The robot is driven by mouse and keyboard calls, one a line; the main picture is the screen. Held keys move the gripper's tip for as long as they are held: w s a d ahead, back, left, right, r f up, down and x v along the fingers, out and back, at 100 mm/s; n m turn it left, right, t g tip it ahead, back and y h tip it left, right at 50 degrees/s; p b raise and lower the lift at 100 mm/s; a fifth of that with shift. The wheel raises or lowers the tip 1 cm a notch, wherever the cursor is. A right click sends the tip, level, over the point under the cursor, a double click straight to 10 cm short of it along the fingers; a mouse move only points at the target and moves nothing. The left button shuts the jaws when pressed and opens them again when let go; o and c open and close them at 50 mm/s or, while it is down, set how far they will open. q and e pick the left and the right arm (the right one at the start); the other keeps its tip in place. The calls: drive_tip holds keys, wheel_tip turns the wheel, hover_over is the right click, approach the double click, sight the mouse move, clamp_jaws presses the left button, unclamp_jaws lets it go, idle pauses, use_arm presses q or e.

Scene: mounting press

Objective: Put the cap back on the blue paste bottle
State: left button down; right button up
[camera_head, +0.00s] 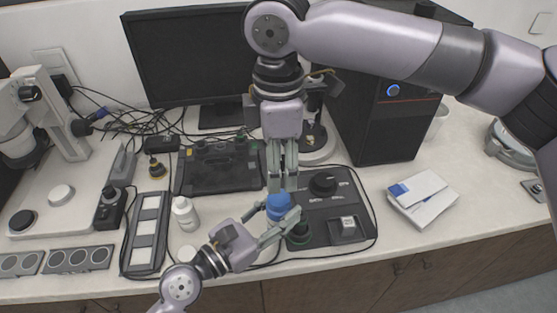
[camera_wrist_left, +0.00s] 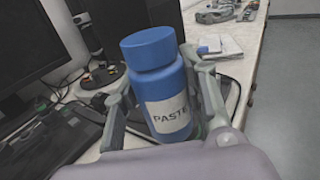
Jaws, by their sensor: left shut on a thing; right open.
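The blue paste bottle (camera_head: 277,208) is held upright between the fingers of my left gripper (camera_head: 280,219), above the worktop near the front of the dark control panel. In the left wrist view the bottle (camera_wrist_left: 165,88) shows a white PASTE label and a wide blue cap (camera_wrist_left: 148,46) sitting on its top. I cannot tell how tightly the cap sits. My right gripper (camera_head: 283,186) points straight down just above the bottle. Its fingers are open and hold nothing that I can see. Whether they touch the cap is unclear.
The control panel (camera_head: 330,205) with a black knob lies right of the bottle. A white bottle (camera_head: 184,213) stands to the left, near a slide tray (camera_head: 147,232). A monitor (camera_head: 190,58) and black computer tower (camera_head: 385,125) stand behind. White boxes (camera_head: 422,200) lie at right.

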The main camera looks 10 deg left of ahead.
sight(279, 197)
drive_tip(key=shift+f, duration=0.15)
drive_tip(key=shift+f, duration=3.85)
drive_tip(key=shift+c, duration=0.3)
clamp_jaws()
drive_tip(key=shift+o, duration=1)
unclamp_jaws()
wheel_tip(279, 197, up, 12)
